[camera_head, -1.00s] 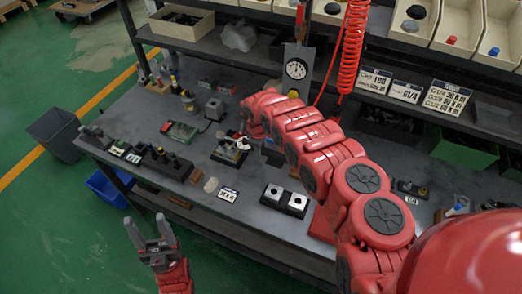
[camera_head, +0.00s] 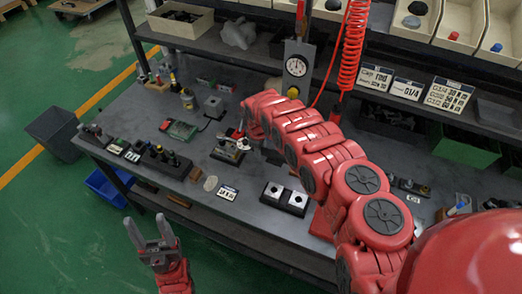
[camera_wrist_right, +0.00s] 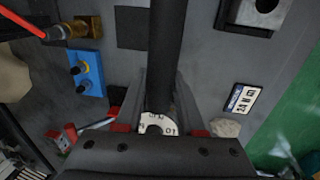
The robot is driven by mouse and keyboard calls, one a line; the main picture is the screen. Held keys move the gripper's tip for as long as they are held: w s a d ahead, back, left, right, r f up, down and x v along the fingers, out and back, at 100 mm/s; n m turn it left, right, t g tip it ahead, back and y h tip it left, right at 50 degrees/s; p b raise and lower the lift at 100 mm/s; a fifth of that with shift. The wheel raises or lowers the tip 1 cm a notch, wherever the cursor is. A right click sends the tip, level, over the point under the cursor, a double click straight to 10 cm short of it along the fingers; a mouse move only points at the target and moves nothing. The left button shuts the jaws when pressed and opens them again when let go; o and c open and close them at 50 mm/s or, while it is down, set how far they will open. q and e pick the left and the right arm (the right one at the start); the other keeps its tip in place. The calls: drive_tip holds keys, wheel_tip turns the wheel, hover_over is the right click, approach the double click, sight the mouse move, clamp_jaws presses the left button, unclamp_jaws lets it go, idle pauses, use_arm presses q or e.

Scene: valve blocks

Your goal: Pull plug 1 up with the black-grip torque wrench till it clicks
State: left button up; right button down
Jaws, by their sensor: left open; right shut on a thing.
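My left gripper (camera_head: 152,240) is open and empty, in front of the bench, over the floor. My right arm reaches across the bench, and its gripper is largely hidden behind the red links in the head view. In the right wrist view my right gripper (camera_wrist_right: 160,105) is shut on a long black bar, which looks like the black-grip torque wrench (camera_wrist_right: 164,50). A white numbered ring (camera_wrist_right: 157,123) shows at its base between the fingers. A small block with fittings (camera_head: 230,150) stands by the right arm's end. I cannot make out plug 1 or the wrench's far end.
A dial gauge (camera_head: 296,67) stands behind. A blue block with black knobs (camera_wrist_right: 87,73) shows in the wrist view. Shelves bound the bench's back.

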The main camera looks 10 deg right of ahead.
drive_tip(key=shift+f+b, duration=0.3)
drive_tip(key=shift+f, duration=0.15)
idle(0.3)
drive_tip(key=shift+s+a+r+p, duration=0.15)
drive_tip(key=shift+a+p, duration=0.1)
drive_tip(key=shift+p, duration=0.15)
drive_tip(key=shift+s+a+m+p, duration=0.5)
drive_tip(key=shift+s+m, duration=0.2)
drive_tip(key=shift+s+a, duration=0.1)
drive_tip(key=shift+a, duration=0.05)
drive_tip(key=shift+s+a+m+p, duration=0.3)
drive_tip(key=shift+s+a+m, duration=0.55)
drive_tip(key=shift+a+m, duration=0.2)
